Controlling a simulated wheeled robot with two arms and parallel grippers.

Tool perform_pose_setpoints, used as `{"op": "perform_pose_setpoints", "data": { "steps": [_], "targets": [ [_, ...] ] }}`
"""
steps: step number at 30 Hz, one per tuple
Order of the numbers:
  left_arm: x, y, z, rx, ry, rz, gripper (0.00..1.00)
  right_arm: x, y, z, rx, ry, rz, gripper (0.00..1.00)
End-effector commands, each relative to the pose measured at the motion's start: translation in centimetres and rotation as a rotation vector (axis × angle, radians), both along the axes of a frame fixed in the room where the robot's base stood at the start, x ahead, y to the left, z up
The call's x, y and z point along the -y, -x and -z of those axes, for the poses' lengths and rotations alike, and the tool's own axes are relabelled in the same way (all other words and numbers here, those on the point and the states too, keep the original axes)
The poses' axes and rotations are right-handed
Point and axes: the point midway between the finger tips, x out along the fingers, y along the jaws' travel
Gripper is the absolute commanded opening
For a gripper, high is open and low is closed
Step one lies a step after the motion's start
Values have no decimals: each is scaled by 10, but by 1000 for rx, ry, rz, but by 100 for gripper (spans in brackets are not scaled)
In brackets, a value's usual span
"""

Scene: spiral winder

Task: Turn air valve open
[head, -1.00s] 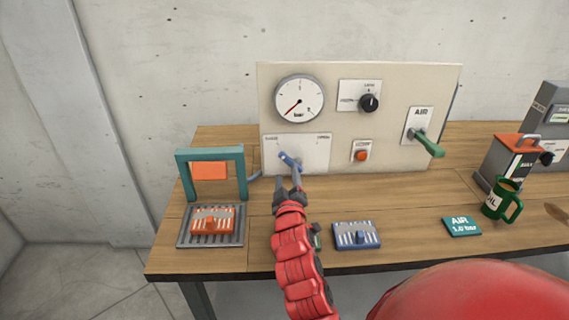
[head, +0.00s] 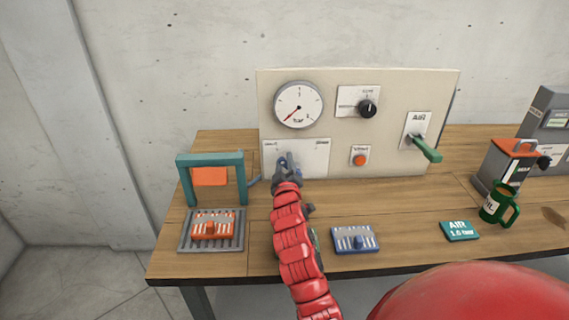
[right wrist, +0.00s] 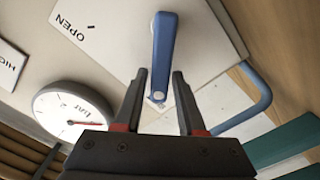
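The air valve's blue lever (right wrist: 164,50) is mounted on a white plate in the right wrist view; the word OPEN is printed near one edge of that plate. In the head view the plate (head: 315,158) is at the panel's lower left, and my right gripper (head: 288,168) covers most of the lever. In the right wrist view my right gripper (right wrist: 160,73) is open, its fingertips on either side of the lever's lower end, with a gap on both sides. I cannot tell how deep the lever sits between them. My left gripper is not in view.
The panel also carries a pressure gauge (head: 299,105), needle pointing lower left, a black knob (head: 367,109), an orange button (head: 360,160) and a green AIR lever (head: 425,149). A teal frame (head: 240,178) stands left. A blue block (head: 355,239) and green mug (head: 493,207) are right.

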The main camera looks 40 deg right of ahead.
Motion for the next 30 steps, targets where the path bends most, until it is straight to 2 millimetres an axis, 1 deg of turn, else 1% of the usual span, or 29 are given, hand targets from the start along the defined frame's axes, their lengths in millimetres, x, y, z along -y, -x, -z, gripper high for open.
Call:
{"op": "perform_pose_setpoints", "data": {
  "steps": [1,3,6,30],
  "targets": [
    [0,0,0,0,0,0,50,0,0,0,0,0,0,28],
    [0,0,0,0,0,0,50,0,0,0,0,0,0,15],
    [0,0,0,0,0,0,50,0,0,0,0,0,0,0],
    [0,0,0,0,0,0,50,-1,0,1,-1,0,-1,0]
  ]
}}
